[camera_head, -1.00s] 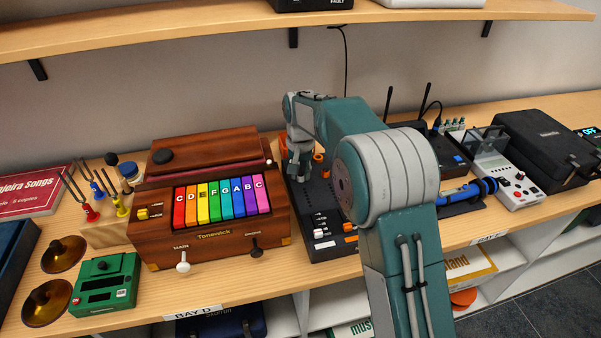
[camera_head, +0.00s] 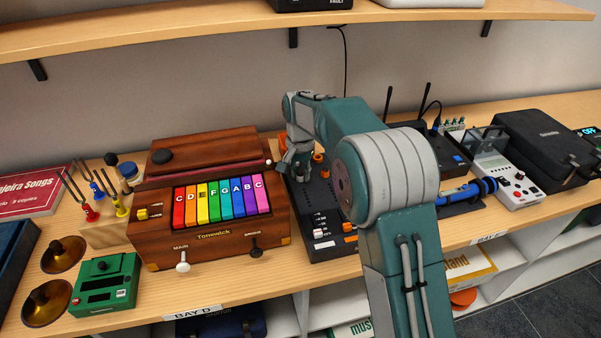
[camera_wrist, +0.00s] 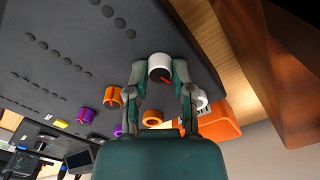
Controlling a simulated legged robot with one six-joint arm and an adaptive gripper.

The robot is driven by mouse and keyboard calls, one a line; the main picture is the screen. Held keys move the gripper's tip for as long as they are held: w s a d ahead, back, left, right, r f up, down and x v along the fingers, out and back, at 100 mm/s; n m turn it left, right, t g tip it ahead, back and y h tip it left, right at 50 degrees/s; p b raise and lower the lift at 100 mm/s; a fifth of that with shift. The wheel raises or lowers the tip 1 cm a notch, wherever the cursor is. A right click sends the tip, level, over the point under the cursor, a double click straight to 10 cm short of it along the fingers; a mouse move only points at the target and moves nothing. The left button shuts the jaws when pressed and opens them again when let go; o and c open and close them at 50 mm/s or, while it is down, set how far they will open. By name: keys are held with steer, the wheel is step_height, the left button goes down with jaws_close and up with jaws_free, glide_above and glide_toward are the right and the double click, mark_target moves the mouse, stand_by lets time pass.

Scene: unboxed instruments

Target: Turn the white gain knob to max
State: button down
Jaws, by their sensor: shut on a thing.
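The white gain knob (camera_wrist: 160,62) stands on the dark mixer panel (camera_wrist: 60,45), near its edge, with a red pointer line on its face. My gripper (camera_wrist: 160,75) is shut on it, one finger on each side. In the head view my gripper (camera_head: 297,170) is low over the far left part of the black mixer (camera_head: 319,217), and the knob itself cannot be made out there.
Orange knobs (camera_wrist: 113,97) and a purple knob (camera_wrist: 86,116) stand on the panel near my gripper. The wooden Tonewick instrument (camera_head: 212,236) stands just left of the mixer.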

mark_target(299, 174)
steer(key=shift+c, duration=2.4)
jaws_free()
steer(key=shift+a+f, duration=0.1)
step_height(299, 174, up, 12)
steer(key=shift+w+a, duration=0.1)
